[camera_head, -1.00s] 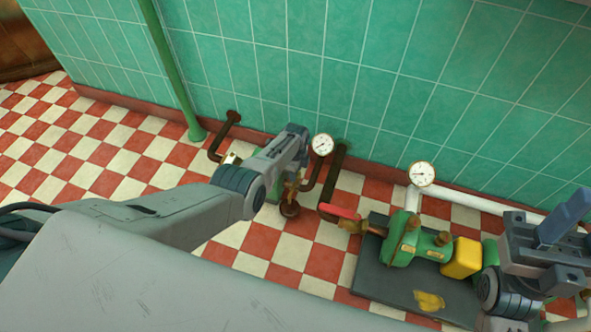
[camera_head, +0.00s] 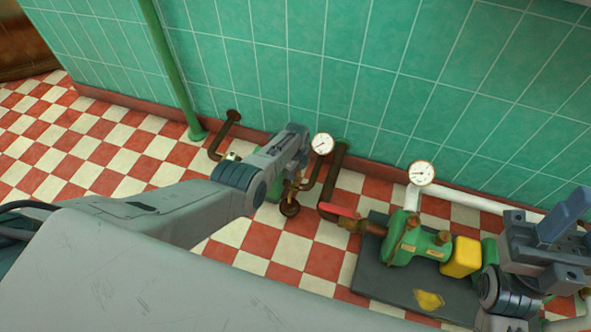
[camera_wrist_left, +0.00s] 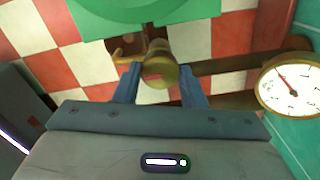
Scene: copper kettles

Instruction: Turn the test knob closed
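A round brass knob (camera_wrist_left: 160,62) with a small red mark shows in the left wrist view, below a green body. I take it for the test knob. The two blue fingers of my left gripper (camera_wrist_left: 160,90) stand apart, one on each side of it, with small gaps visible. In the head view my left gripper (camera_head: 296,140) points at the wall-side pipework and its own wrist hides most of the knob there; brass parts (camera_head: 294,187) show beside it. My right gripper (camera_head: 563,222) is at the right edge, away from the knob; its finger gap is unclear.
A white gauge (camera_head: 322,144) stands close beside my left gripper, and it also shows in the left wrist view (camera_wrist_left: 292,86). A green pump (camera_head: 412,240) with a red lever (camera_head: 342,211) sits on a dark plate (camera_head: 375,276). A green pole (camera_head: 172,65) stands left.

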